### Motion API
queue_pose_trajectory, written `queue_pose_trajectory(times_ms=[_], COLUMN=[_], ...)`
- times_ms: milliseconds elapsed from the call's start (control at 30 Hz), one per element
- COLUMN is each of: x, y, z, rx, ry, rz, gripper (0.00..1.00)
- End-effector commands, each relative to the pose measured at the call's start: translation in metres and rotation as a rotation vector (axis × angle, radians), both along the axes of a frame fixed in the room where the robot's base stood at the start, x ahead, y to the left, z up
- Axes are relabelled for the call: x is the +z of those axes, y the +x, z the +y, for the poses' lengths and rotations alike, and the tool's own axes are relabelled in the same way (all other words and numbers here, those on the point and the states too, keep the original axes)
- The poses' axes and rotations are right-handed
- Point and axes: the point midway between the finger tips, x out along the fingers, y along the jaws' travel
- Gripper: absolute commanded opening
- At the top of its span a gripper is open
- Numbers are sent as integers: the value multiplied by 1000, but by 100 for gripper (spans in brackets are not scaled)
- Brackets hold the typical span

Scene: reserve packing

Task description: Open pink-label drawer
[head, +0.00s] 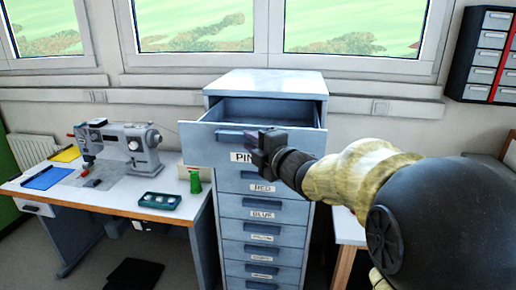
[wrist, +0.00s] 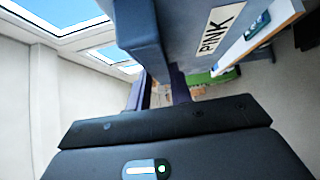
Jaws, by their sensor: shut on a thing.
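The pink-label drawer (head: 199,143) is the top drawer of a grey-blue cabinet (head: 265,84). It is pulled out, and its empty-looking inside shows from above. Its white label (head: 242,157) is partly hidden by my gripper in the head view; the wrist view shows the label reading PINK (wrist: 221,27). My gripper (head: 262,143) is at the drawer front and shut on the drawer's dark blue handle (head: 230,136).
Below are shut drawers labelled RED (head: 263,188), BLUE (head: 262,214) and others. A table (head: 347,228) stands right, and a drawer rack (head: 490,50) hangs on the wall.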

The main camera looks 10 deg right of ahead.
Motion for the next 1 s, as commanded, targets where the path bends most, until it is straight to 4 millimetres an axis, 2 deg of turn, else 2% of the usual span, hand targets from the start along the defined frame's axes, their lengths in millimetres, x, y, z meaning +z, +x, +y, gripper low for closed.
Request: queue_pose_trajectory(times_ms=[33, 533, 567, 633, 1000], x=[-9, -7, -7, -6, -2], y=[-1, -4, -4, -4, -7], z=[0, 3, 3, 3, 3], rx=[-5, -5, -6, -5, -1], ry=[-1, -2, -2, -2, -1], rz=[15, 17, 17, 15, 5], gripper=[0, 0, 27, 40, 40])
